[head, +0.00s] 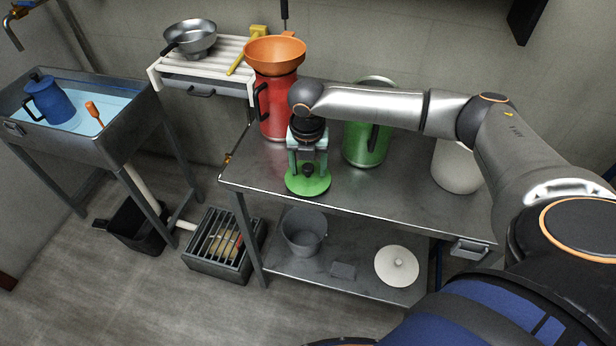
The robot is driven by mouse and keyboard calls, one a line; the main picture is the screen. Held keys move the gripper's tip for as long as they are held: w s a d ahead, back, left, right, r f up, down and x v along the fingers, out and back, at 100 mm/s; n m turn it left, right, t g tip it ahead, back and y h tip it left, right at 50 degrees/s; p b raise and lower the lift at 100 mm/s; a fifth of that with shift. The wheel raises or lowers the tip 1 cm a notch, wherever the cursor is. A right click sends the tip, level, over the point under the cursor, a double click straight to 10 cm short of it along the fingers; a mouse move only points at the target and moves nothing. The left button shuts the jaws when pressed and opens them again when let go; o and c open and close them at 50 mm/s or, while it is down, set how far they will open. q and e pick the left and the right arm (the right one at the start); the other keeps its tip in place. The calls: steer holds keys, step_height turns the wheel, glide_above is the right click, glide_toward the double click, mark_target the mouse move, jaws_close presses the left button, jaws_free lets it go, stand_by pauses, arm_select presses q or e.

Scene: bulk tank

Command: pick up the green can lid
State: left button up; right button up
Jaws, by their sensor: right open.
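The green can lid (307,186) lies flat on the metal table (400,203) near its front left edge. It is a round green disc with a dark knob (308,170) in its middle. My right gripper (308,168) points down over the lid, with its pale fingers apart on either side of the knob. I cannot tell whether the fingers touch it. The green can (366,143) stands behind and to the right, partly behind my right arm. My left gripper is out of view.
A red can (275,110) with an orange funnel (275,54) stands close behind my right gripper. A white rounded thing (456,166) is on the table's right side. The lower shelf holds a grey bucket (304,232) and a white lid (397,266). A sink (125,136) stands left.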

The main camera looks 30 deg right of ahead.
steer(key=shift+f, duration=0.2)
jaws_close()
stand_by(0.4)
